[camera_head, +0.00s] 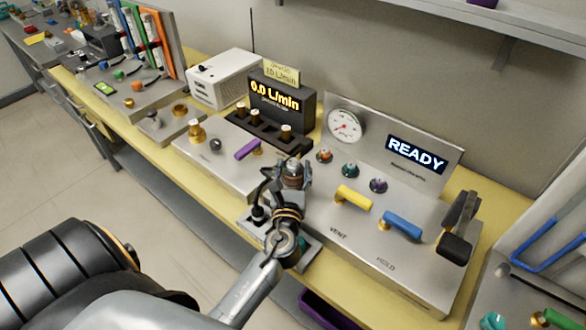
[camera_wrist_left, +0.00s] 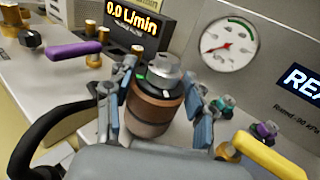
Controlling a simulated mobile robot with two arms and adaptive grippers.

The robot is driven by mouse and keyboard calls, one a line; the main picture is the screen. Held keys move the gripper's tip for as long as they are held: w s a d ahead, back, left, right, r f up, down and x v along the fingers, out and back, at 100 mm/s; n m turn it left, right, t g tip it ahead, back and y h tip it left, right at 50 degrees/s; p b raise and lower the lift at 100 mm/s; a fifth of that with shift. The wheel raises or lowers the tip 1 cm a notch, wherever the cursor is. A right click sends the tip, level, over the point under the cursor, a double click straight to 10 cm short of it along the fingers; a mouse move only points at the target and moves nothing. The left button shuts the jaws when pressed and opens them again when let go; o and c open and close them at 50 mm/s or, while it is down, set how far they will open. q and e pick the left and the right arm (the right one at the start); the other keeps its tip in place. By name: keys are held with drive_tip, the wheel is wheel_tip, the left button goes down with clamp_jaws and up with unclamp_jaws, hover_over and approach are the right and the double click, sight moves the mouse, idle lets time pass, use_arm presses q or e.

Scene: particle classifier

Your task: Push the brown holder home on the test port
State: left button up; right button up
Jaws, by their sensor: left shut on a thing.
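The brown holder (camera_wrist_left: 150,105) is upright between the fingers of my left gripper (camera_head: 291,180), which is shut on it. In the wrist view the holder is a brown cylinder with a black band, a small green mark and a grey metal top. In the head view only its upper part (camera_head: 293,170) shows above the fingers. The test port cannot be made out; whatever is under the holder is hidden by my gripper and arm. I cannot tell whether the holder touches anything below. My right gripper is not in view.
Right of my gripper is a panel with a yellow handle (camera_head: 353,195), a blue handle (camera_head: 402,225), a gauge (camera_head: 345,125) and a READY display (camera_head: 416,154). To the left are a purple handle (camera_head: 248,149) and a flow display (camera_head: 275,95) reading 0.0 L/min.

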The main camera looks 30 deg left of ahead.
use_arm(q)
drive_tip(key=shift+f+b, duration=0.3)
drive_tip(key=shift+f, duration=0.2)
drive_tip(key=o, duration=1.7)
drive_tip(key=shift+s, duration=0.1)
drive_tip(key=v, duration=1.2)
drive_tip(key=shift+r, duration=0.1)
